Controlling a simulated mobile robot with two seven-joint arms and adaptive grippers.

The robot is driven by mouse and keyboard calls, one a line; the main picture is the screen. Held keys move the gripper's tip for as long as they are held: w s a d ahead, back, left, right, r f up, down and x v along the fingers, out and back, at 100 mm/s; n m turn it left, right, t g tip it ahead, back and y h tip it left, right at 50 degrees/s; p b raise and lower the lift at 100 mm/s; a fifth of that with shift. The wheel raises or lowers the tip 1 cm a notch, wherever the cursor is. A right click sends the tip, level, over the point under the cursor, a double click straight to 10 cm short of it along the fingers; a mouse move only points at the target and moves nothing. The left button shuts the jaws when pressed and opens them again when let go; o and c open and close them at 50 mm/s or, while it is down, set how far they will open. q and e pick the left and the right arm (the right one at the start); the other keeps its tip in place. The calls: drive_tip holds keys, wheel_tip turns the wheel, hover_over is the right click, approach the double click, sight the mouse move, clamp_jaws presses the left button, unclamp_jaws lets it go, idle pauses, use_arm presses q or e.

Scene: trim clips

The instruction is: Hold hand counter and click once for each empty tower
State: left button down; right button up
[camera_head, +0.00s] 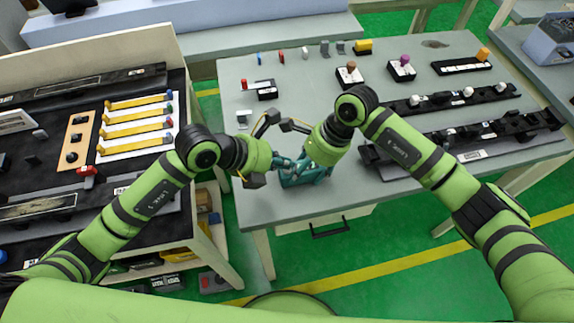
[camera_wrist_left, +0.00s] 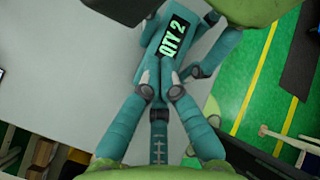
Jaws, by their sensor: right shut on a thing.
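The hand counter (camera_wrist_left: 150,62) is a teal body with a black display reading "QTY 2" in the left wrist view. In the head view it is a teal shape (camera_head: 318,174) over the front left of the grey table, partly hidden by the grippers. My right gripper (camera_head: 302,168) is shut on it; its teal fingers show at the counter's right side in the left wrist view (camera_wrist_left: 208,62). My left gripper (camera_wrist_left: 162,88) has its fingertips close together at the counter's near end, holding nothing that I can see. I cannot make out which parts are towers.
Small coloured pieces line the table's (camera_head: 215,100) back edge. Black blocks with knobs (camera_head: 403,68) and long dark rails (camera_head: 470,135) stand at the right. A left bench holds yellow strips (camera_head: 135,116) and dark trim. The table's middle is mostly bare.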

use_arm(q)
drive_tip(key=shift+r, duration=0.85)
drive_tip(key=shift+r, duration=2.5)
use_arm(e)
drive_tip(key=o, duration=1.3)
